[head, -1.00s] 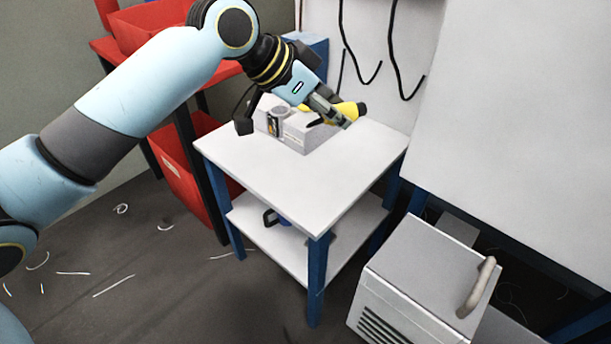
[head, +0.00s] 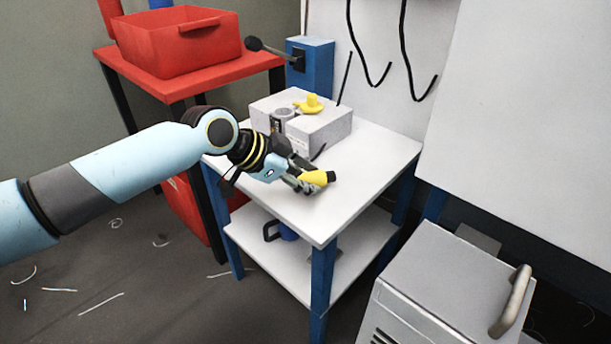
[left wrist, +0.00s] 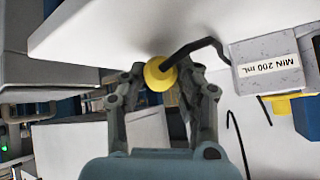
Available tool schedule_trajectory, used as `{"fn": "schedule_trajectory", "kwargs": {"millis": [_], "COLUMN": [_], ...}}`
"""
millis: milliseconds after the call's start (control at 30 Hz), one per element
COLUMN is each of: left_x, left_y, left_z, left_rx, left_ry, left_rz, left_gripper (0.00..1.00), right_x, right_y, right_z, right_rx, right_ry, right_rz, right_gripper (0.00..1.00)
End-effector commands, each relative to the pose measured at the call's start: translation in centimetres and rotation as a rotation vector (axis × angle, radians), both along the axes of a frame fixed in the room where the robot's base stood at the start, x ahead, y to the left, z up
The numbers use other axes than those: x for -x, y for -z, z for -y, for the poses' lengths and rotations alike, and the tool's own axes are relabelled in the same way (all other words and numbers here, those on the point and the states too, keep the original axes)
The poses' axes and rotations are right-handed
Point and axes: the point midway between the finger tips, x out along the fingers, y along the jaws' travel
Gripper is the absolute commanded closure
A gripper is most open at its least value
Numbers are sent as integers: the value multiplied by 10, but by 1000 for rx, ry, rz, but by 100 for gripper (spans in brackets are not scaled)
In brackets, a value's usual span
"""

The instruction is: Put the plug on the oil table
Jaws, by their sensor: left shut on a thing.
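My left gripper (head: 306,180) is shut on a yellow plug (head: 318,178), low over the front part of the white oil table (head: 350,190). In the left wrist view the yellow round head of the plug (left wrist: 160,74) sits between the two fingertips (left wrist: 162,80), with a bent black rod running from it to the right. I cannot tell whether the plug or rod touches the tabletop. A grey box (head: 325,130) stands on the table behind the gripper; the left wrist view shows its "MIN 200 mL" label (left wrist: 268,65). My right gripper is not in view.
Another yellow piece (head: 308,103) sits on top of the box. A red bin (head: 180,45) stands on a red table at back left. A blue post (head: 310,65) stands behind the box. A grey cabinet with a handle (head: 430,290) is at front right. The table's right part is clear.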

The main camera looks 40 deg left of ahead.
Motion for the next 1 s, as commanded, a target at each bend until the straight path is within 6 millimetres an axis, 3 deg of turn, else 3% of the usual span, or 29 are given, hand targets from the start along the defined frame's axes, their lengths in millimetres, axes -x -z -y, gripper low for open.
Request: {"fn": "schedule_trajectory", "kwargs": {"millis": [200, 1000], "left_x": [-1, 0], "left_y": [0, 16], "left_z": [0, 0], "left_rx": [0, 0], "left_ry": [0, 0], "left_rz": [2, 0], "left_gripper": [100, 100], "right_x": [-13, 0], "right_y": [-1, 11], "right_z": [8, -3], "right_rx": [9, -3], "right_ry": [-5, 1], "right_rz": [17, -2], "right_gripper": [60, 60]}}
